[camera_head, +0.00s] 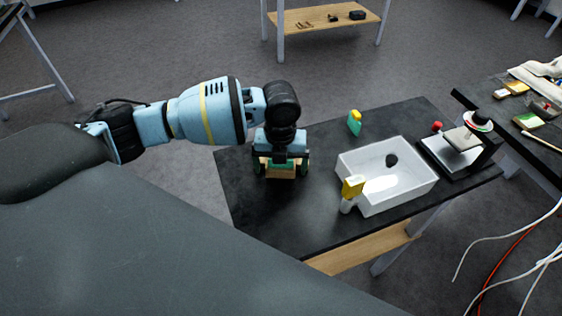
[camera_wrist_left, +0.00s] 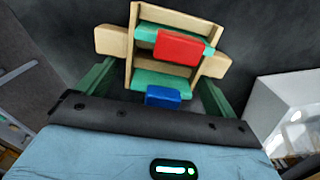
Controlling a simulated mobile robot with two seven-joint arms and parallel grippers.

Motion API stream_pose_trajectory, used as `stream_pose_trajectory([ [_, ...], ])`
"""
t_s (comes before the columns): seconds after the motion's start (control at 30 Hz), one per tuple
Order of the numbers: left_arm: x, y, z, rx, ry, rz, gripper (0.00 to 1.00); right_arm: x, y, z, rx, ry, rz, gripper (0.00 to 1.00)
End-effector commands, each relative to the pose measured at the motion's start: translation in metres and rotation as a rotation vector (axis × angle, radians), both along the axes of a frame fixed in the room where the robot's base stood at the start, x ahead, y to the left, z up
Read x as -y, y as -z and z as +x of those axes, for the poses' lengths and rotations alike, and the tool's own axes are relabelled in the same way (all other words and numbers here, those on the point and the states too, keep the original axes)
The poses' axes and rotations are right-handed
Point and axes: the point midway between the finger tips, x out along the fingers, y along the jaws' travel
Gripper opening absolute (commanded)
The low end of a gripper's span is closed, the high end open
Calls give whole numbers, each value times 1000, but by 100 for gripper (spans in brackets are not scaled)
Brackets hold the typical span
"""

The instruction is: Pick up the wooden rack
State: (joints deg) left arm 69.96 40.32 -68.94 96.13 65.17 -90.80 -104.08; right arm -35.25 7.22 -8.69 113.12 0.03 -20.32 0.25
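The wooden rack (camera_wrist_left: 188,20) has pale wood sides, side lugs and teal parts, with a red block (camera_wrist_left: 180,47) and a blue block (camera_wrist_left: 163,96) in it. In the head view the rack (camera_head: 281,172) shows only partly on the black table, under my left gripper (camera_head: 281,165), whose hand hides most of it. In the wrist view my left gripper (camera_wrist_left: 154,92) is open, with one green finger on each side of the rack. Gaps show between the fingers and the rack's middle. Contact with the lugs I cannot tell. My right gripper is not in view.
On the black table (camera_head: 245,205), a white basin (camera_head: 412,190) holds a dark object. A yellow-topped bottle (camera_head: 349,192) stands at its near left corner, and a green and yellow bottle (camera_head: 355,123) stands behind. A black device (camera_head: 460,150) stands at right. The table's near left is clear.

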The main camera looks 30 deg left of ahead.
Motion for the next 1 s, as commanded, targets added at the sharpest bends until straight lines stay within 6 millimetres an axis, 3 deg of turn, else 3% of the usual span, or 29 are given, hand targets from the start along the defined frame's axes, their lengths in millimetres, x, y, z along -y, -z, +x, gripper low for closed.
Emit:
stream_pose_trajectory([
  [0.03,0,0,0,0,0,0,88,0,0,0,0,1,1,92],
  [0.37,0,-1,0,0,0,0,44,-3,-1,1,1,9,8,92],
  [0.7,0,-4,1,2,0,-1,43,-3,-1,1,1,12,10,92],
  [1.0,0,-25,1,2,0,-1,43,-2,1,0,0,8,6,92],
])
